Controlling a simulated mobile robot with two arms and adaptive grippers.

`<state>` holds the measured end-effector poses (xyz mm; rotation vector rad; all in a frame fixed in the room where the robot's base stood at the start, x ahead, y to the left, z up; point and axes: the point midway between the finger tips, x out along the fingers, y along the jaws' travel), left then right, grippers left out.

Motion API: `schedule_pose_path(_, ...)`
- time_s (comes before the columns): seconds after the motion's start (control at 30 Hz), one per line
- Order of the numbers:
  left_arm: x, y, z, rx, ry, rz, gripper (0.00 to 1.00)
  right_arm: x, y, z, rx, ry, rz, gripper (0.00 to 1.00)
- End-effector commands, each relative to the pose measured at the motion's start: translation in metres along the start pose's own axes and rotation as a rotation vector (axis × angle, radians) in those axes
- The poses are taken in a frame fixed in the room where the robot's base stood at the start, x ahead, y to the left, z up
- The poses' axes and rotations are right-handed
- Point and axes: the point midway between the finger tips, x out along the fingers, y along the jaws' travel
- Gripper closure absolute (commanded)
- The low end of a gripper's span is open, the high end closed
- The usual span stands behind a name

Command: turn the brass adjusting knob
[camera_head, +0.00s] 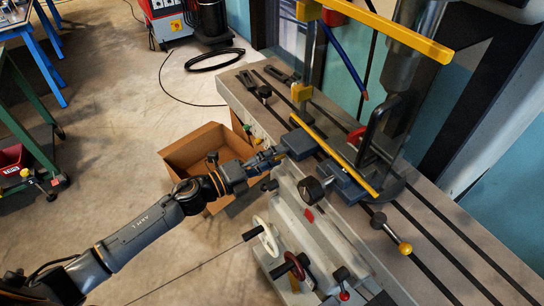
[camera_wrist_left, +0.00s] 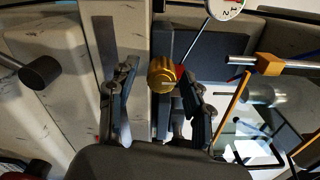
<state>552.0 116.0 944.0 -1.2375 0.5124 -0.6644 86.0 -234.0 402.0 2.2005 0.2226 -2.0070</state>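The brass knob (camera_wrist_left: 162,72) shows in the left wrist view as a ribbed golden cylinder in front of a dark block. My left gripper (camera_wrist_left: 160,78) has its two fingers apart, one on each side of the knob. A gap shows between the knob and the left-hand finger. The right-hand finger is close to the knob, and I cannot tell whether it touches. In the head view my left gripper (camera_head: 272,157) reaches the near edge of the machine, beside a dark block (camera_head: 296,143). I cannot make out the knob there. My right gripper is not in view.
An open cardboard box (camera_head: 210,137) stands beneath my left forearm. A black knob (camera_head: 312,190), a white handwheel (camera_head: 265,238) and a red-rimmed handwheel (camera_head: 290,266) sit near the gripper. A dial gauge (camera_wrist_left: 225,8) is close to the brass knob. The floor at left is mostly clear.

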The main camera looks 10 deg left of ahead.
Motion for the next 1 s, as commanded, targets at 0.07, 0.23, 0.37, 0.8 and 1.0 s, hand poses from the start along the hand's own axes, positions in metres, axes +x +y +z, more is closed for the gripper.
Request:
schedule_pose_path(0.07,0.0,0.0,0.0,0.0,-0.001,0.0,0.48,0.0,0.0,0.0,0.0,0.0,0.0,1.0)
schedule_pose_path(0.23,0.0,-0.001,0.001,0.0,-0.001,-0.001,0.48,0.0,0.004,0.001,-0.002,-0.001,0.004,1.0)
schedule_pose_path(0.37,-0.008,0.0,0.0,-0.001,-0.002,0.001,0.48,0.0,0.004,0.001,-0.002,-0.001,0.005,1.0)
schedule_pose_path(0.8,-0.091,0.001,-0.001,-0.002,0.0,0.003,0.48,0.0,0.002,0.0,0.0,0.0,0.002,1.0)
schedule_pose_path(1.0,-0.114,0.001,0.0,-0.001,-0.001,0.001,0.48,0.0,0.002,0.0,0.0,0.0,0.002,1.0)
